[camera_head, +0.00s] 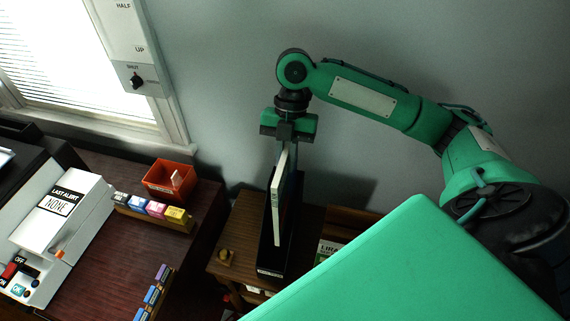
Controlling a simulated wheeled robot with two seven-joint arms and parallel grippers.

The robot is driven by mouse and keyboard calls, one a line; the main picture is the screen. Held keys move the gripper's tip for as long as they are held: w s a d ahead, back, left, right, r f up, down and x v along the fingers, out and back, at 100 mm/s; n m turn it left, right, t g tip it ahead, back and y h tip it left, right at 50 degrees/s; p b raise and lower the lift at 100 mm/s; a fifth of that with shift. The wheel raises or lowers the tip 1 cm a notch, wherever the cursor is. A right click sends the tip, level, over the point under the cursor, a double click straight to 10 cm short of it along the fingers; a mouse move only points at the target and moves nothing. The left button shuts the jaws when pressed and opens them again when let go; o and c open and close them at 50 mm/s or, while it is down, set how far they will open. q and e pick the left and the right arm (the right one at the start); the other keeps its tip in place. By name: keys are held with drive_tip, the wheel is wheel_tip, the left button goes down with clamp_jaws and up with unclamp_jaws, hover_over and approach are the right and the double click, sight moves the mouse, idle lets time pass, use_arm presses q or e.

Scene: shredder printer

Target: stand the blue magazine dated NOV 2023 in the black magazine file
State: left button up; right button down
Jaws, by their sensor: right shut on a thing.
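My right gripper (285,137) points down and is shut on the top of a thin magazine (280,197). The magazine hangs upright and shows nearly edge-on as a pale strip, so its date cannot be read. The black magazine file (270,262) stands upright on a small wooden table, directly below the gripper. The magazine's lower part overlaps the file in the view and seems to be within its walls; I cannot tell whether it touches the bottom. My left gripper is not in view.
The wooden table (236,240) holds a small brass-coloured object (225,256) left of the file. A wooden holder with printed items (328,250) is at right. A dark red desk (110,240) carries a white machine (62,225) and an orange bin (170,180). The wall is close behind.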

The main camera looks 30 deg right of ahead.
drive_tip(key=shift+w+f, duration=0.25)
drive_tip(key=shift+f, duration=0.2)
drive_tip(key=shift+w, duration=0.1)
drive_tip(key=shift+s+r, duration=0.1)
drive_tip(key=shift+s, duration=0.15)
drive_tip(key=shift+w+r+p, duration=0.1)
drive_tip(key=shift+w+p, duration=0.05)
drive_tip(key=shift+p, duration=0.5)
wheel_tip(320, 180, down, 3)
drive_tip(key=shift+r+b, duration=0.15)
drive_tip(key=shift+b, duration=0.65)
use_arm(q)
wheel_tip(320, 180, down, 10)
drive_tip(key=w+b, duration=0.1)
drive_tip(key=b, duration=0.8)
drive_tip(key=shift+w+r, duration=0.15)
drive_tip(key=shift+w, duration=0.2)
use_arm(e)
drive_tip(key=shift+f, duration=10.4)
